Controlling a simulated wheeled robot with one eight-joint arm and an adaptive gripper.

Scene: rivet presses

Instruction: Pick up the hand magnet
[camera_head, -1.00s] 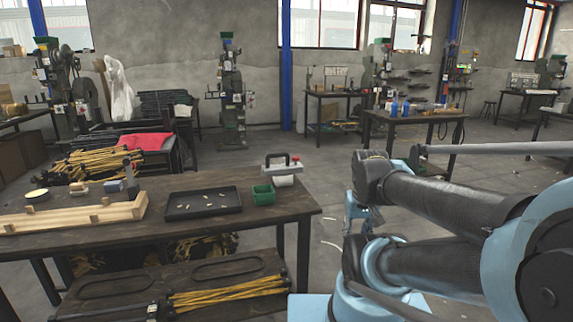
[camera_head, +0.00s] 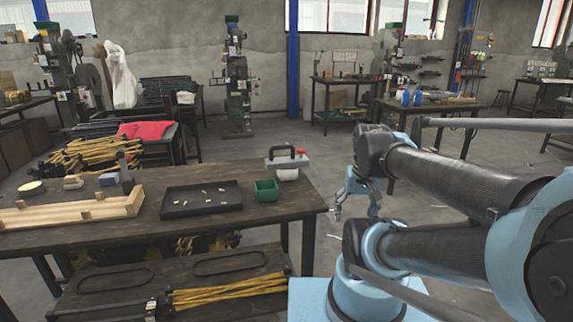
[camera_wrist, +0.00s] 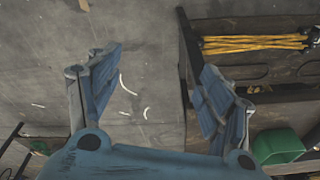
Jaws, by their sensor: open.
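The hand magnet (camera_head: 287,162) is a pale block with a dark arched handle and a red knob. It sits at the right end of the dark wooden table, on or against a white round thing, behind a small green bin. My gripper (camera_head: 357,212) hangs in the air to the right of the table, apart from the magnet. The magnet does not show in the wrist view.
The table (camera_head: 110,233) also holds the green bin (camera_head: 265,190), a black tray (camera_head: 201,199) with small pieces, and a wooden frame (camera_head: 75,210). The bin also shows in the wrist view (camera_wrist: 277,147). Yellow rods (camera_head: 228,291) lie on the lower shelf.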

